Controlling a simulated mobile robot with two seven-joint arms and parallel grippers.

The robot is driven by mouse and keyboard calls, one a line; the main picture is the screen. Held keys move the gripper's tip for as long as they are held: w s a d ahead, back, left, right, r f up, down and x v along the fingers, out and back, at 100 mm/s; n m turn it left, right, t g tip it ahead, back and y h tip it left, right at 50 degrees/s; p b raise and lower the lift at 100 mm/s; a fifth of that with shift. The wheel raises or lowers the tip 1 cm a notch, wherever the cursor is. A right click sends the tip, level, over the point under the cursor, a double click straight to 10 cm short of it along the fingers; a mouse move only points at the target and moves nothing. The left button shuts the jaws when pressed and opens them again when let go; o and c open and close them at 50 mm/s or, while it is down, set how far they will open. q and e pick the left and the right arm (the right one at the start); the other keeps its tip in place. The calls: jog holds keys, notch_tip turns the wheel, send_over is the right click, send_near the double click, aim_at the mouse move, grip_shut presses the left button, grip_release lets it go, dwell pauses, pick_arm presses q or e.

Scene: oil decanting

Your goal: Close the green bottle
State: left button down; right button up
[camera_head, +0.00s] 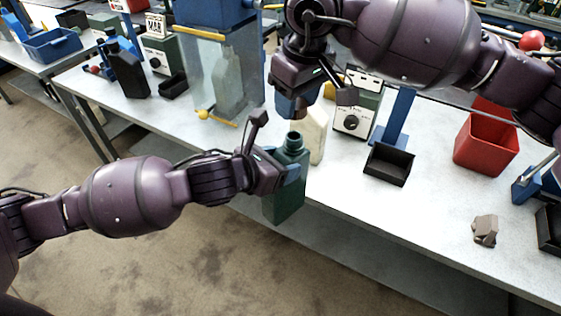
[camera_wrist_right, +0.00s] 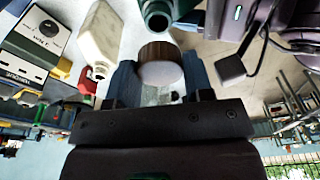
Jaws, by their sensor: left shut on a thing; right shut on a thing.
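The green bottle (camera_head: 287,197) is upright at the front edge of the table, with its neck uncovered. My left gripper (camera_head: 290,172) is shut on its upper body from the left. My right gripper (camera_head: 294,107) is above the bottle, pointing down, and is shut on a brown round cap. In the right wrist view the cap (camera_wrist_right: 159,66) sits between the blue fingers. The open mouth of the green bottle (camera_wrist_right: 157,20) shows just beyond the cap, apart from it. In the head view the cap is mostly hidden by the fingers.
A cream bottle (camera_head: 314,134) stands close behind the green bottle. A box with a dial (camera_head: 354,121), a black tray (camera_head: 389,165), a red bin (camera_head: 486,146) and a brown lump (camera_head: 485,230) are to the right. Table space between tray and lump is clear.

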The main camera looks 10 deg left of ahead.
aim_at(294, 135)
jog(key=shift+f, duration=0.15)
jog(key=shift+f, duration=1.85)
jog(key=shift+f, duration=0.85)
jog(key=shift+f, duration=0.55)
jog(key=shift+m, duration=1.7)
jog(key=o, duration=0.9)
